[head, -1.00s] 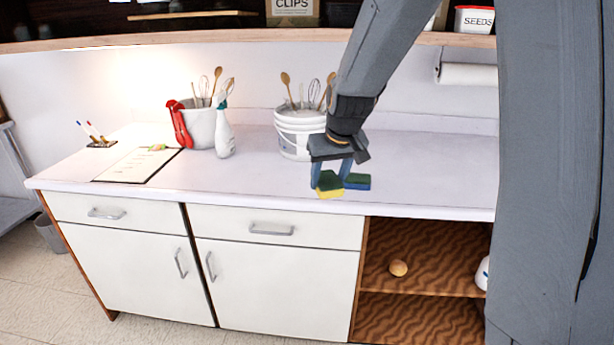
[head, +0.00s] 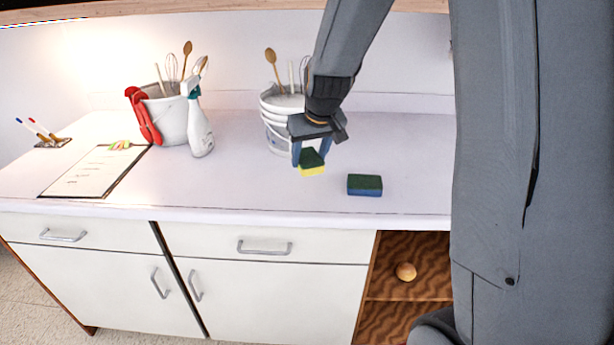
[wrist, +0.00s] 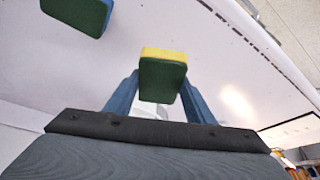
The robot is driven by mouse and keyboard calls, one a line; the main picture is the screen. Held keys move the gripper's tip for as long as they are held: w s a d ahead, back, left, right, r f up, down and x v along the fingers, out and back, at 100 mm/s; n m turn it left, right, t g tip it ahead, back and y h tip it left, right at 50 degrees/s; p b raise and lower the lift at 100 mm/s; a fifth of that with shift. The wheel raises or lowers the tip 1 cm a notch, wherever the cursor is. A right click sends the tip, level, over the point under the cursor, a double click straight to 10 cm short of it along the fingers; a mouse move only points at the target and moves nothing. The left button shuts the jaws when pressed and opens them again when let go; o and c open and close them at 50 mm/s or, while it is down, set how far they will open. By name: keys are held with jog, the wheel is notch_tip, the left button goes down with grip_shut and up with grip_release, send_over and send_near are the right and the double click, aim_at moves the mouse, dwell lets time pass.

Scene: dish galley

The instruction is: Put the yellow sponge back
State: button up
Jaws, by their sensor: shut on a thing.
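The yellow sponge (head: 312,169) has a dark green scouring side and a yellow side. My gripper (head: 311,160) is shut on it, with a blue finger on either side, and holds it over the counter in front of the right-hand white bucket. In the wrist view the sponge (wrist: 163,75) sits between the fingertips, green side toward the camera and a yellow edge showing. A second sponge, blue with a dark green top (head: 365,186), lies on the counter to the right of my gripper; it also shows at the top left of the wrist view (wrist: 78,12).
A white bucket with utensils (head: 273,125) stands just behind my gripper. The front middle of the counter (head: 250,195) is clear. A round object (head: 405,272) lies on the shelf below.

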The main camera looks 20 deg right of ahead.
notch_tip(320, 180, down, 7)
jog(key=o, duration=1.4)
jog(key=shift+s+r, duration=0.1)
jog(key=b+v, duration=0.1)
jog(key=v, duration=1)
jog(key=shift+r, duration=0.25)
jog(key=s+f+g, duration=0.1)
jog(key=s+f, duration=0.1)
jog(key=s, duration=0.4)
jog(key=s+f+g, duration=0.1)
jog(key=s+f, duration=0.2)
jog(key=s, duration=0.4)
jog(key=s+f+g, duration=0.1)
jog(key=s+f, duration=0.2)
jog(key=s, duration=0.3)
jog(key=shift+s+a+f+m+g, duration=0.1)
jog(key=shift+s+a+m+g, duration=0.2)
jog(key=shift+s+m+g, duration=0.1)
